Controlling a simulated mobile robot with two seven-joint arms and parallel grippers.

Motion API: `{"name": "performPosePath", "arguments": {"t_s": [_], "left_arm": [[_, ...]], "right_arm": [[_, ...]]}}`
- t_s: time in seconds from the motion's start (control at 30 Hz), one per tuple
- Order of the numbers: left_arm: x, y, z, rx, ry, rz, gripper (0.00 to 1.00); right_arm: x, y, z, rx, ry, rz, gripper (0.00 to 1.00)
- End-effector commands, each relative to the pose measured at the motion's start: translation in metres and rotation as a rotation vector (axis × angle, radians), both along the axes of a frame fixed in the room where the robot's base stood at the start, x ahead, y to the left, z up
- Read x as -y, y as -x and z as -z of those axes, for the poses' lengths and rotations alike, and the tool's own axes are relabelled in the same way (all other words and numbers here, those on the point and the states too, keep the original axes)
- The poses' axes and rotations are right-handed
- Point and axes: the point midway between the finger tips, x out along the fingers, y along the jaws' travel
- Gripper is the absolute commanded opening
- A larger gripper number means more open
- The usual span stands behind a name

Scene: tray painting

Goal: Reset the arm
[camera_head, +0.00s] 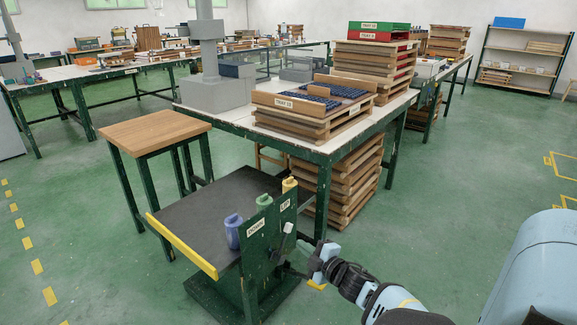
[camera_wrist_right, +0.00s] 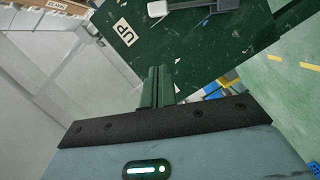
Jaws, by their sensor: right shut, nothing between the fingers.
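My right arm reaches in from the lower right in the head view. Its gripper (camera_head: 306,248) is beside the green control panel (camera_head: 256,238) of the lift table. In the right wrist view the two fingers (camera_wrist_right: 157,86) are together with nothing between them. The panel carries an "UP" label (camera_wrist_right: 125,31) and a "DOWN" label (camera_head: 256,227). A lever with a pale grey knob (camera_head: 289,227) sticks out from the panel. It also shows at the top of the right wrist view (camera_wrist_right: 190,5), apart from the fingers. My left gripper is not in view.
A workbench (camera_head: 390,112) with stacked trays stands behind. A wooden-topped stool (camera_head: 155,130) is left. Green floor is open at right.

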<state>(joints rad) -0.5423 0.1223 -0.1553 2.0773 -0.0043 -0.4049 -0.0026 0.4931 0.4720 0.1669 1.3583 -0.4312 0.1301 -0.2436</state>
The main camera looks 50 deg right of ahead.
Motion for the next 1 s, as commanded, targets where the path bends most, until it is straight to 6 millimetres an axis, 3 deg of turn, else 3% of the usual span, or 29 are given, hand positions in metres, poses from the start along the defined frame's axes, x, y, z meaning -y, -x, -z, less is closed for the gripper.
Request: {"name": "performPosePath", "arguments": {"t_s": [0.3, 0.47, 0.57, 0.7, 0.9, 1.0], "left_arm": [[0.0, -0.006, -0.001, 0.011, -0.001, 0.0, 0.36], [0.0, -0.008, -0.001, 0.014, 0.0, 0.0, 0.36], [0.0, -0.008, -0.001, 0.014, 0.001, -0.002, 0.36], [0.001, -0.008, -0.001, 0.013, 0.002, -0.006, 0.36], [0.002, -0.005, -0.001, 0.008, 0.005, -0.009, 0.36], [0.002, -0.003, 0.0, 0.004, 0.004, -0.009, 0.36]], "right_arm": [[-0.003, 0.002, 0.003, -0.006, -0.006, -0.001, 0.0], [-0.03, 0.03, 0.036, -0.068, -0.079, -0.006, 0.0], [-0.063, 0.067, 0.07, -0.144, -0.174, -0.005, 0.0], [-0.114, 0.131, 0.113, -0.268, -0.329, 0.015, 0.0], [-0.187, 0.233, 0.151, -0.453, -0.564, 0.074, 0.0], [-0.223, 0.284, 0.158, -0.546, -0.681, 0.118, 0.0]]}}
